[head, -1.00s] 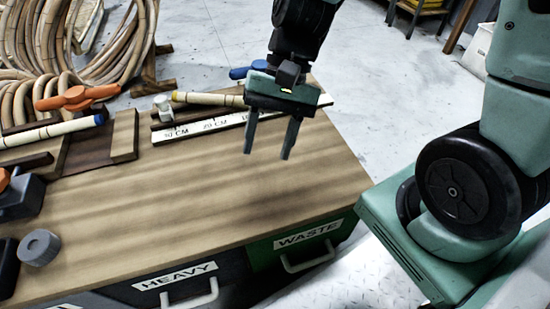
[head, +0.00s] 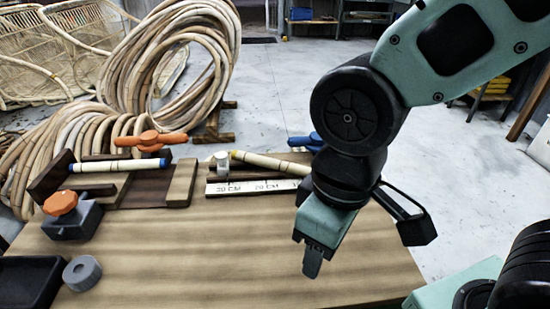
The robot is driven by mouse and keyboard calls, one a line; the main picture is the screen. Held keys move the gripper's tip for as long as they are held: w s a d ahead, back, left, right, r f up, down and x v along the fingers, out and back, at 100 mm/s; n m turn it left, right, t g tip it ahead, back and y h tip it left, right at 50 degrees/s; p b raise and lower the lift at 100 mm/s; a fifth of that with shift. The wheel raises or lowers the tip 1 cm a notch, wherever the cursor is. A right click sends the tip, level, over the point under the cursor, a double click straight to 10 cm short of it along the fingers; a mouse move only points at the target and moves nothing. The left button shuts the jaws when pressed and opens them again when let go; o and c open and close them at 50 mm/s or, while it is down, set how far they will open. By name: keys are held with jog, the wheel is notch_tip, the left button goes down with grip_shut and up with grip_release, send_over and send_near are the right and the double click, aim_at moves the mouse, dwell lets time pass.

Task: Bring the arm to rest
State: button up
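My gripper (head: 312,262) hangs over the right part of the wooden bench top (head: 200,250), pointing down. It is seen nearly edge-on, so the gap between its fingers is hidden. Nothing shows hanging from it. My arm is folded above it at the right of the head view.
On the bench are a rattan pole in a jig under an orange clamp (head: 150,139), another pole (head: 270,162) behind a white ruler (head: 252,186), a blue clamp (head: 306,141), a white jar (head: 222,160), an orange-knobbed block (head: 72,220), a grey roll (head: 82,273) and a black tray (head: 28,282). Rattan coils (head: 180,60) stand behind.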

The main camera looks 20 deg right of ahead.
notch_tip(320, 180, up, 43)
jog(key=p, duration=4.2)
jog(key=shift+r, duration=0.1)
jog(key=shift+c, duration=1.2)
jog(key=w+d+f+n+t+y+b, duration=0.1)
jog(key=w+d+f+t+b, duration=0.15)
jog(key=w+f+b, duration=0.95)
jog(key=w+d+f+n+t+y+b, duration=0.1)
jog(key=w+f+t+b, duration=0.2)
jog(key=w+f+b, duration=0.75)
jog(key=n+y+b, duration=0.3)
jog(key=y+b, duration=0.1)
jog(key=b, duration=1.2)
send_near(263, 158)
jog(key=shift+t, duration=0.45)
jog(key=x, duration=0.6)
jog(key=shift+a+f, duration=0.25)
jog(key=shift+a, duration=0.1)
jog(key=b+x, duration=0.2)
jog(key=x, duration=0.2)
jog(key=shift+s+d+f+b, duration=0.1)
jog(key=shift+s+f+b, duration=0.05)
jog(key=shift+f+b, duration=0.2)
jog(key=shift+w+a+f, duration=0.25)
jog(key=shift+w+a, duration=0.05)
jog(key=shift+a, duration=0.05)
grip_shut()
